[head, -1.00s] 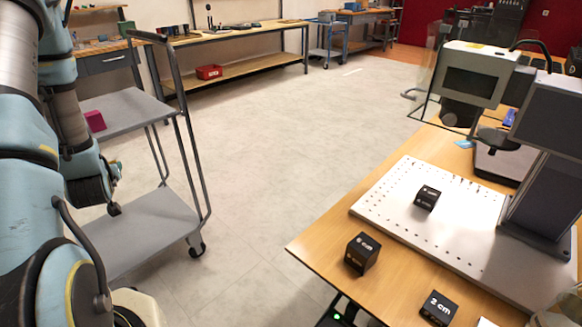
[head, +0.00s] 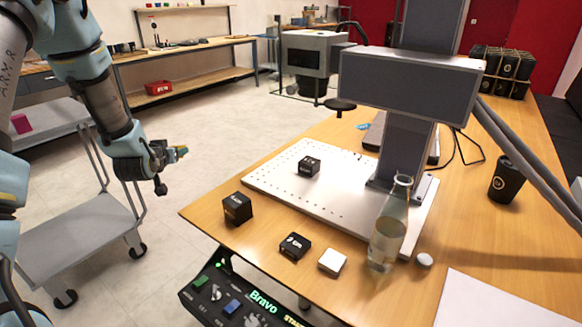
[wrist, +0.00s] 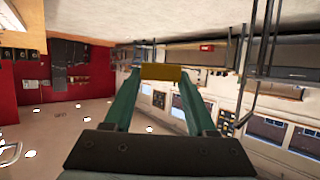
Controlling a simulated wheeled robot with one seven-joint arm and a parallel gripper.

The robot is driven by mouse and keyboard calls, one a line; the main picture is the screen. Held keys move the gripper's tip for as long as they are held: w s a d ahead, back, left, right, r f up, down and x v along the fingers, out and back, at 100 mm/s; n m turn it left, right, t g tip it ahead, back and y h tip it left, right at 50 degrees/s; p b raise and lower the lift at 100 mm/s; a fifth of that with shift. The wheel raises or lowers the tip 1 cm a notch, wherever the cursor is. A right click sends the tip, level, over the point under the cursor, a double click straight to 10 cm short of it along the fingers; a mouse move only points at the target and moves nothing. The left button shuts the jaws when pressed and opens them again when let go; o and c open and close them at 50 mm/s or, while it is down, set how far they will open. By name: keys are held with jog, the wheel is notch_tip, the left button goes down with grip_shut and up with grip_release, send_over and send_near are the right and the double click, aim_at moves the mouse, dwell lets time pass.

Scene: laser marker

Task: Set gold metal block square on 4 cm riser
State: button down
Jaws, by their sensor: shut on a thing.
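My gripper (head: 176,153) is left of the table, in the air over the floor. It is shut on the gold metal block (wrist: 162,73), which sits between the fingertips in the wrist view. In the head view the block is only a small yellowish patch. A small black riser block (head: 309,166) stands on the white perforated plate (head: 272,178); its label is too small to read, but by size it fits the 4 cm riser. Nothing is on top of it.
A 6 cm black block (head: 238,208) and a 2 cm black block (head: 295,246) stand on the wooden table (head: 215,215). A white block (head: 332,262), a glass bottle (head: 388,235) and the marker's column (head: 405,150) are right. A grey cart (head: 75,230) stands left.

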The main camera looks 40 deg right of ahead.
jog(key=s+d+r+m+g+h+b, duration=0.1)
jog(key=s+d+r+m+g+h, duration=0.15)
jog(key=s+d, duration=0.6)
jog(key=s+d+r+m+g+h+b, duration=0.1)
jog(key=s+d+r+m+g+b, duration=0.15)
jog(key=s+d, duration=0.65)
jog(key=s+d+r+m+g+h, duration=0.2)
jog(key=s+d+m, duration=0.15)
jog(key=d, duration=0.95)
send_over(305, 164)
jog(key=shift+n+g, duration=0.25)
jog(key=shift+g, duration=0.15)
notch_tip(305, 164, down, 6)
jog(key=shift+d, duration=0.15)
jog(key=shift+f+p, duration=0.35)
jog(key=shift+f, duration=1.7)
jog(key=shift+f, duration=0.2)
jog(key=shift+c, duration=1)
grip_release()
jog(key=shift+r, duration=0.15)
